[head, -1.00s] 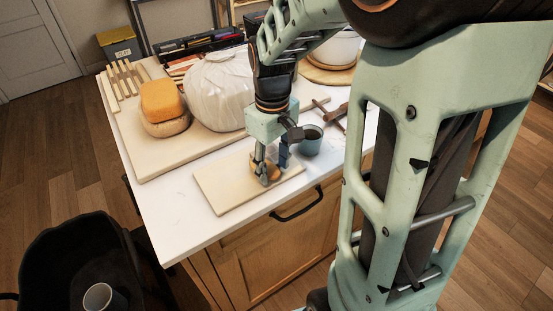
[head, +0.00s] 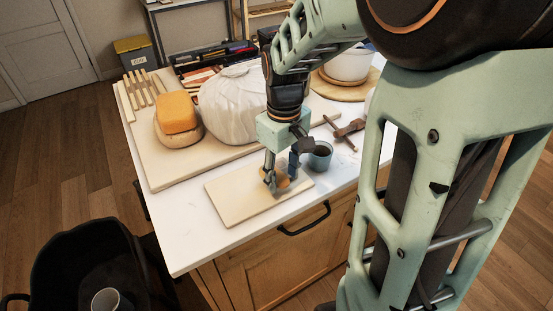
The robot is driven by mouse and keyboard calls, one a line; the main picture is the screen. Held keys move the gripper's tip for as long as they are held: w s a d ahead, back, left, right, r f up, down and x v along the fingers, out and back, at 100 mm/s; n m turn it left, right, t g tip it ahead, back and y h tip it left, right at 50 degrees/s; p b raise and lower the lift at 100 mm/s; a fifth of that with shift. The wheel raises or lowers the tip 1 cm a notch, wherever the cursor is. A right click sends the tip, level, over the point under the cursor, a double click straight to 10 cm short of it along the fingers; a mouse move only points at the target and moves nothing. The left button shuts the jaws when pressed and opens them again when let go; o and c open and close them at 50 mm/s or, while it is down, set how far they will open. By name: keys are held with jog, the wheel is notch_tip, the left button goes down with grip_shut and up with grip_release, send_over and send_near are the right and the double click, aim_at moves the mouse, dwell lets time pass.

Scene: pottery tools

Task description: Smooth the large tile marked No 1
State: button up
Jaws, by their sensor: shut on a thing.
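A large flat beige tile (head: 235,203) lies on the white worktop near its front edge. No mark can be read on it from here. My gripper (head: 271,186) points down over the right part of the tile. It is shut on a small orange-brown tool (head: 282,179), which is mostly hidden by the fingers. The tool is at the tile's surface; I cannot tell whether it touches.
A teal cup (head: 319,156) stands close to the right of my gripper. Behind are a wrapped white lump (head: 232,100), an orange sponge (head: 179,113) on a round tan piece (head: 177,134), and a large board (head: 160,177). A brown clamp-like tool (head: 350,131) lies to the right. A black bin (head: 80,250) stands on the floor at left.

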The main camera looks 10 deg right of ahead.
aim_at(281, 172)
jog(key=shift+w+d+f+p, duration=0.15)
jog(key=shift+w+d+f, duration=0.1)
jog(key=shift+w+d, duration=1.05)
jog(key=shift+w+d+f+p, duration=0.15)
jog(key=shift+w+d+f, duration=0.05)
jog(key=shift+w+d, duration=1.1)
jog(key=shift+w+a, duration=0.1)
jog(key=shift+a, duration=0.05)
jog(key=shift+f, duration=0.25)
jog(key=shift+f+b, duration=0.45)
jog(key=shift+b, duration=0.05)
jog(key=shift+a+r, duration=0.1)
jog(key=shift+s+a+r, duration=0.1)
jog(key=shift+s+a, duration=0.35)
jog(key=shift+a, duration=0.25)
jog(key=shift+s+a+f, duration=0.15)
jog(key=shift+s+a, duration=0.35)
jog(key=shift+a, duration=0.3)
jog(key=shift+s+a+f, duration=0.15)
jog(key=shift+s+a, duration=0.35)
jog(key=shift+a, duration=0.25)
jog(key=shift+s+a, duration=0.5)
jog(key=shift+a, duration=0.25)
jog(key=shift+r, duration=0.1)
